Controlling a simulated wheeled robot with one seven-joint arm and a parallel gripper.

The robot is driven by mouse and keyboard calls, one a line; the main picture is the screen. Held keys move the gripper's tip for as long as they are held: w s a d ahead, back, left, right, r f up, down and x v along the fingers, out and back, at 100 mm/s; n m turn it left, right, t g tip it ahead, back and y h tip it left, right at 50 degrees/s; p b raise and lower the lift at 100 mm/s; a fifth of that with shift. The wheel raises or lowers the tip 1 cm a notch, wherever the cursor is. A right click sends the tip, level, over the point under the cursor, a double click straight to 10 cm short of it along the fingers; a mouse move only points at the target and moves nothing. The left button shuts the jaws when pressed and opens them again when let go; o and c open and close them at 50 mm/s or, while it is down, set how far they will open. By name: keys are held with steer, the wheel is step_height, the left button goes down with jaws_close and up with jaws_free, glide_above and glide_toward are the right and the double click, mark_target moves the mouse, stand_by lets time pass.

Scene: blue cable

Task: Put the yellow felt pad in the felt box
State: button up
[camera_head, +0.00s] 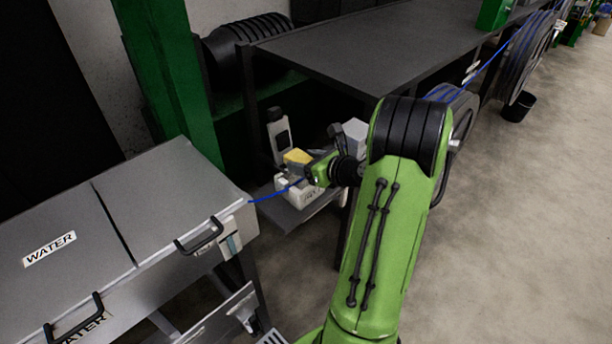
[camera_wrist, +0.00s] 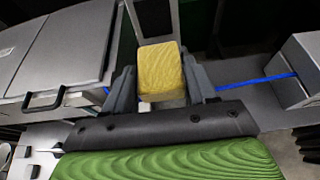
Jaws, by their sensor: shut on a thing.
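The yellow felt pad (camera_head: 297,156) is at my gripper (camera_head: 308,171), in front of the dark shelf under the table. In the wrist view the pad (camera_wrist: 160,70) sits between the two grey fingers of my gripper (camera_wrist: 161,86), which are shut on it. A pale box (camera_head: 298,188) shows just below the pad in the head view; it may be the felt box. In the wrist view only a pale strip shows at the pad's near edge. I cannot tell whether pad and box touch, and the box's inside is hidden.
A blue cable (camera_head: 270,195) runs from the grey water trough (camera_head: 172,195) past my gripper. A grey block (camera_head: 354,136) is to the right. The dark table (camera_head: 400,45) overhangs the shelf (camera_head: 290,214).

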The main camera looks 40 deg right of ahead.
mark_target(306, 186)
step_height(306, 186, down, 4)
steer(key=shift+d+f+b, duration=0.1)
steer(key=shift+b, duration=0.3)
steer(key=shift+f+b, duration=0.35)
steer(key=shift+f, duration=0.2)
steer(key=o, duration=1)
